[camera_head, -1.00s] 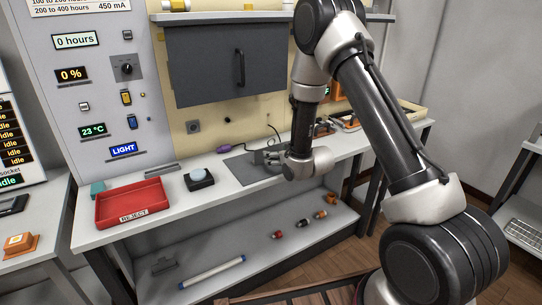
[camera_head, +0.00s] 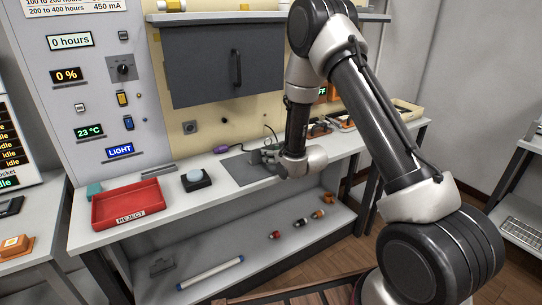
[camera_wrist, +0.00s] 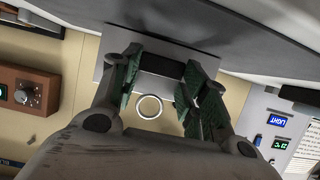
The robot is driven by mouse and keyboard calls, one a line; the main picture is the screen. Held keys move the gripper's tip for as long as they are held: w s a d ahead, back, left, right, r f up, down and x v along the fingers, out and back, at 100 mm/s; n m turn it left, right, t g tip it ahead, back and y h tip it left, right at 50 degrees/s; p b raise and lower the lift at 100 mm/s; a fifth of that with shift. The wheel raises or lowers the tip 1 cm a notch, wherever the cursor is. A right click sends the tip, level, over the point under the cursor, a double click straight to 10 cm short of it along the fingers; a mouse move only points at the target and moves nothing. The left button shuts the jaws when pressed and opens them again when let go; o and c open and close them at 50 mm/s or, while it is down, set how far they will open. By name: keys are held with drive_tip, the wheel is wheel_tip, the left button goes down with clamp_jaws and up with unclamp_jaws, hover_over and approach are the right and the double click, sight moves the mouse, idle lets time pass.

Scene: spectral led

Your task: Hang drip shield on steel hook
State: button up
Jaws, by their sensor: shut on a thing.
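My gripper (camera_wrist: 163,88) is low over the bench's dark mat (camera_head: 240,172) in the head view. In the wrist view, which is upside down, its green-padded fingers are shut on a dark block. A light grey plate (camera_wrist: 170,93) shows between and behind the fingers, with a pale ring (camera_wrist: 150,107) in front of it. The block, plate and ring appear to be the drip shield, but I cannot tell clearly how they join. My fingers hide part of it. I cannot make out the steel hook in either view.
The red reject tray (camera_head: 98,216) and a black block with a pale dome (camera_head: 195,175) stand left on the bench. A purple-handled tool (camera_head: 221,149) lies near the yellow back panel (camera_head: 208,125). A dark cabinet (camera_head: 205,70) hangs above. Small parts lie on the lower shelf.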

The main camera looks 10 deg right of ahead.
wheel_tip(320, 180, up, 10)
idle(0.4)
drive_tip(key=shift+f, duration=0.1)
wheel_tip(320, 180, down, 10)
drive_tip(key=shift+r, duration=0.2)
drive_tip(key=shift+f, duration=0.15)
drive_tip(key=o, duration=1.2)
drive_tip(key=shift+c, duration=0.2)
